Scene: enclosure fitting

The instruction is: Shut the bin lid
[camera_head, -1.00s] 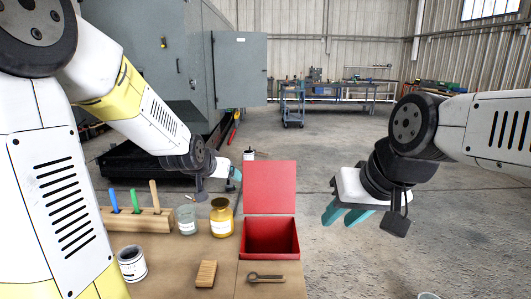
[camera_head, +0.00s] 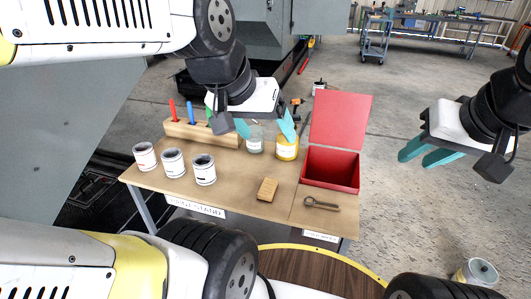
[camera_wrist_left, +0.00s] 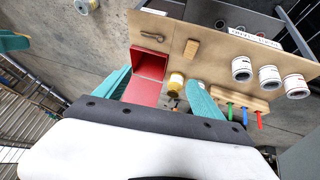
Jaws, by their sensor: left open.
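The red bin (camera_head: 330,170) stands open at the right end of the table, its inside visible. Its red lid (camera_head: 341,118) stands up at the back edge. In the left wrist view the bin (camera_wrist_left: 150,64) and lid (camera_wrist_left: 142,92) show between and beyond the open fingers, the lid partly hidden by the left finger. My right gripper (camera_head: 426,154) hangs to the right of the bin, over the floor, its fingers apart and empty.
A wooden rack (camera_head: 200,134) with coloured handles and several cans (camera_head: 173,162) are further left. A wooden block (camera_head: 267,189) and a wrench (camera_head: 321,203) lie in front.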

